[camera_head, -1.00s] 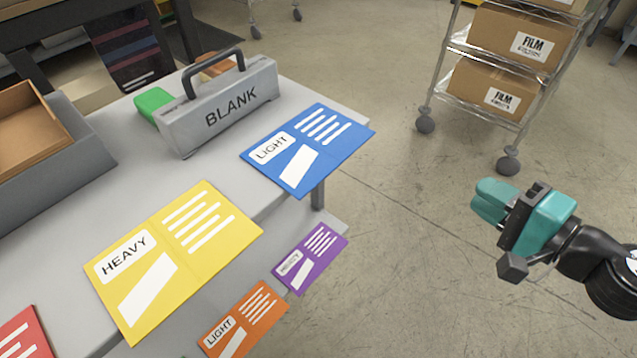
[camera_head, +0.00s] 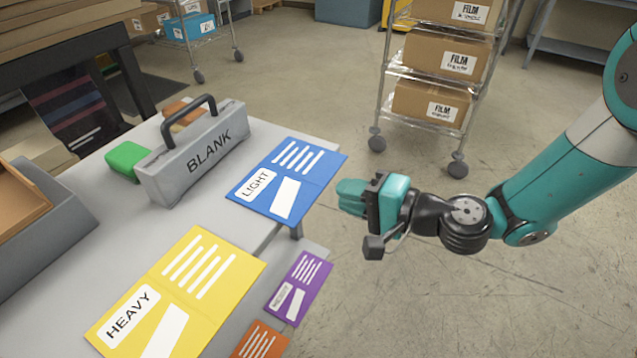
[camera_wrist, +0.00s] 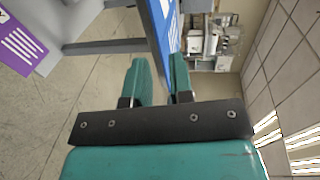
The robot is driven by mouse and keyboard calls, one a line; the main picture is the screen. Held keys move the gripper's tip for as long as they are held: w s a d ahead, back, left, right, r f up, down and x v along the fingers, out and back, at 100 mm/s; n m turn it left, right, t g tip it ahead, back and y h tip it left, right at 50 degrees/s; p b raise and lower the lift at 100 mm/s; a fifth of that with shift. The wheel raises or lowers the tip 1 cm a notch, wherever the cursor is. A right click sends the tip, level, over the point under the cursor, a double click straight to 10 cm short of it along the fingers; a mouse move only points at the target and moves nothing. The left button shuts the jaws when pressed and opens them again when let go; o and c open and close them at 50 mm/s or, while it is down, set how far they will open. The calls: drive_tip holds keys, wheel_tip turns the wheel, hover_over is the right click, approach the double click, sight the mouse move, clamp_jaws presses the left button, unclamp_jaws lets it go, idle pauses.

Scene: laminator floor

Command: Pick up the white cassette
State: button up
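A light grey, nearly white cassette (camera_head: 195,155) marked BLANK stands upright on the grey table. A dark handle arches over its top. No other pale cassette shows. My gripper (camera_head: 350,197) is in the air off the table's right edge, right of the blue LIGHT card and well apart from the cassette. In the wrist view its two teal fingers (camera_wrist: 160,68) stand apart with nothing between them. The cassette cannot be made out in the wrist view.
A blue LIGHT card (camera_head: 287,182) lies between the cassette and my gripper. A yellow HEAVY card (camera_head: 180,290) lies nearer. A green block (camera_head: 125,160) is beside the cassette. A grey tray (camera_head: 45,235) is at left. A wire rack (camera_head: 383,90) of film boxes stands behind.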

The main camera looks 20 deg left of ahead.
sight(324, 188)
drive_tip(key=shift+x, duration=2.6)
drive_tip(key=shift+c, duration=0.4)
clamp_jaws()
wheel_tip(324, 188, up, 3)
drive_tip(key=p, duration=0.2)
drive_tip(key=shift+f+p, duration=0.15)
drive_tip(key=shift+p, duration=0.15)
drive_tip(key=shift+f, duration=0.15)
drive_tip(key=shift+d, duration=0.35)
drive_tip(key=r+b+v, duration=0.1)
drive_tip(key=r+v, duration=0.1)
drive_tip(key=v, duration=1.2)
drive_tip(key=shift+a+r+b, duration=0.2)
drive_tip(key=shift+a+b, duration=0.05)
drive_tip(key=shift+b, duration=0.1)
